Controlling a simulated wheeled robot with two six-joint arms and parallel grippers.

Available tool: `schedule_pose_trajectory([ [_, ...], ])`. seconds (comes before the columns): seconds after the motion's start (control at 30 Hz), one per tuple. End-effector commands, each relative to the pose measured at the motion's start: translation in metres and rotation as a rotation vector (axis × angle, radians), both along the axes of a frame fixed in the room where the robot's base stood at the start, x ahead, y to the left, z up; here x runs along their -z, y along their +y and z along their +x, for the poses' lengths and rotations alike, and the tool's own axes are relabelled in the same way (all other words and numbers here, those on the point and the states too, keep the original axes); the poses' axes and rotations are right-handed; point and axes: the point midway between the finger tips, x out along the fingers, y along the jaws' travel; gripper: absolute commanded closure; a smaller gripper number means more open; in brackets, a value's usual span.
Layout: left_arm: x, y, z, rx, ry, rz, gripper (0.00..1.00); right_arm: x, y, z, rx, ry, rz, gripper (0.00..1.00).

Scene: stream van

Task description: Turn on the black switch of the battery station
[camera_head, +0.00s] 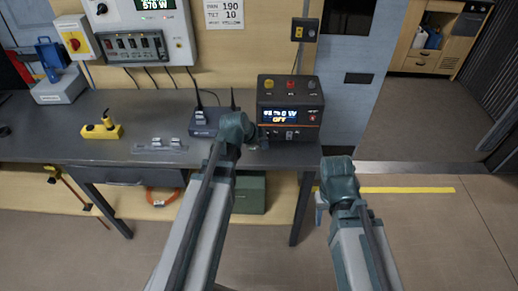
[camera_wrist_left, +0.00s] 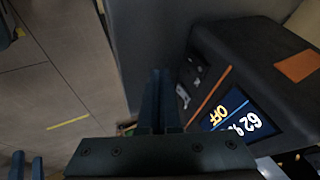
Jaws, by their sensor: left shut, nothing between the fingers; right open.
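The battery station (camera_head: 288,92) is a black box on the bench with a lit display (camera_head: 287,115) reading "OFF" in orange. It also fills the right of the left wrist view (camera_wrist_left: 245,55). Small dark controls (camera_head: 291,134) sit low on its front; they show in the left wrist view (camera_wrist_left: 184,95) close beside my fingers. I cannot tell which is the black switch. My left gripper (camera_head: 260,140) is shut and empty in front of the station's lower left front; its fingers (camera_wrist_left: 158,100) show in the wrist view. Contact is unclear. My right gripper (camera_head: 321,205) is open, in front of the bench, lower right.
A small dark device with antennas (camera_head: 205,122) stands left of the station. A yellow tool (camera_head: 101,130) and clear-topped pieces (camera_head: 160,146) lie on the bench (camera_head: 60,140). A control box (camera_head: 140,30) hangs on the wall. Floor right of the bench is open.

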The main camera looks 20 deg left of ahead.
Motion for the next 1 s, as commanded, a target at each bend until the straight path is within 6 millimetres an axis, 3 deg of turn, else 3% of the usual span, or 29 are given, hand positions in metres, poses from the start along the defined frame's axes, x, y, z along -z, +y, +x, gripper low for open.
schedule_pose_trajectory([
  [0.07, 0.02, -0.004, 0.01, 0.001, 0.0, 0.001, 1.0, 0.02, 0.0, 0.0, 0.0, 0.0, 0.0, 0.5],
  [0.3, 0.016, 0.007, 0.044, -0.001, 0.0, -0.001, 1.0, 0.016, 0.0, 0.0, 0.0, 0.0, 0.0, 0.5],
  [1.0, 0.019, 0.009, 0.051, 0.0, -0.004, 0.001, 1.0, 0.019, 0.0, 0.0, 0.0, 0.0, 0.0, 0.5],
])
